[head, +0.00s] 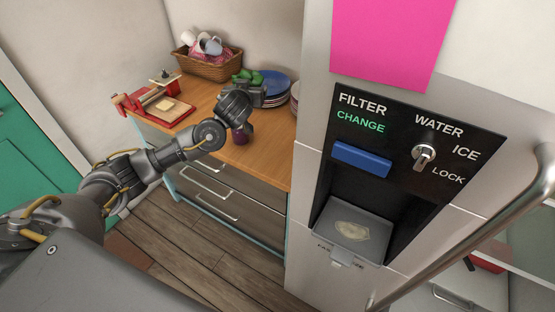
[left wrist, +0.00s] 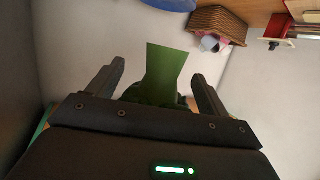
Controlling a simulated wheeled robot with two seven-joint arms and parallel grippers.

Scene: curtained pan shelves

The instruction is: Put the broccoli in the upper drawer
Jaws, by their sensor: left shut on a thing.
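The green broccoli (head: 247,77) is at my left gripper (head: 256,96), over the back of the wooden counter. In the left wrist view its pale green stalk (left wrist: 165,68) stands between the two dark fingers of the left gripper (left wrist: 158,88), which is shut on it. The lower part of the broccoli is hidden by the gripper body. The upper drawer (head: 236,181) is in the grey cabinet under the counter, below my left forearm. It looks closed, and my arm hides part of its front. My right gripper is not in view.
The counter (head: 205,98) holds a wicker basket (head: 208,66) with cups, a red-edged board (head: 165,104), blue plates (head: 274,83) and a dark purple round thing (head: 241,136). A tall fridge (head: 310,130) stands close on the right. The floor before the drawers is clear.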

